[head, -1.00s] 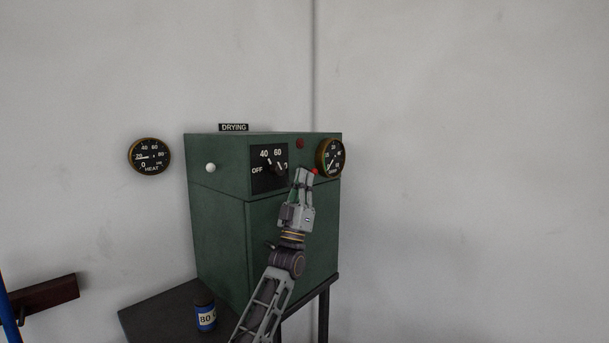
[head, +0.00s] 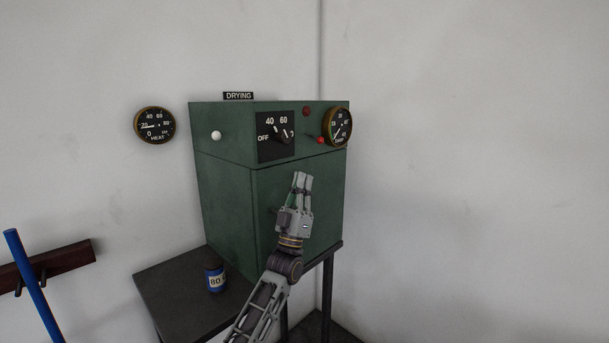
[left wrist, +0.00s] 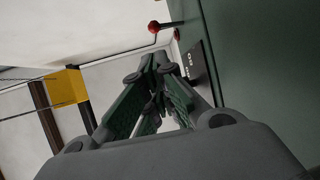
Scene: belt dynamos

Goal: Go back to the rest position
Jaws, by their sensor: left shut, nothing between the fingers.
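My left gripper (head: 302,180) is shut and empty in the head view, in front of the green drying cabinet (head: 225,200) and below its control panel. Its closed fingers (left wrist: 153,72) also show in the left wrist view, beside the cabinet's green face (left wrist: 265,70). A gap between the fingertips and the panel cannot be measured here. The dial plate (head: 276,136) reads OFF, 40 and 60, with a dark knob at its right side. A red-tipped lever (head: 321,140) sticks out next to the round gauge (head: 338,127). My right gripper is not in view.
The cabinet stands on a dark table (head: 180,300) with a blue can (head: 215,279) marked 80 on it. A HEAT gauge (head: 154,125) hangs on the wall. A blue pole (head: 35,285) leans by a brown rack (head: 65,258) at left. The right side is clear.

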